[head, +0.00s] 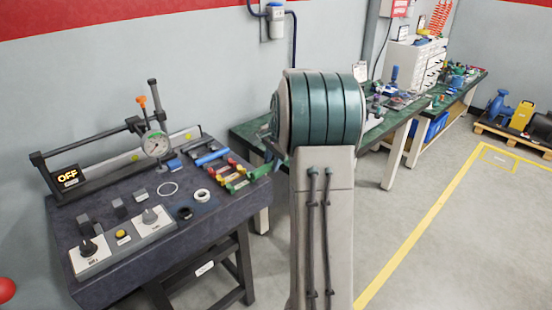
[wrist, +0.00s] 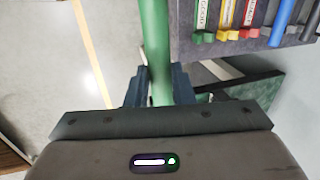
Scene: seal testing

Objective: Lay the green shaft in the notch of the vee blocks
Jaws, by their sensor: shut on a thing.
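The green shaft (wrist: 155,35) runs up and down in the wrist view, from between my fingers out past the top edge. My gripper (wrist: 159,84) is shut on it, with one dark finger on each side. The shaft is off the bench, over the floor beside the bench edge.
The dark bench (head: 205,240) carries a dial gauge (head: 156,143) on a stand, a switch panel (head: 125,240), rings, and coloured holders (head: 235,175) at its right edge. A blue rod (head: 212,157) lies behind. A green workbench (head: 405,125) runs behind my arm.

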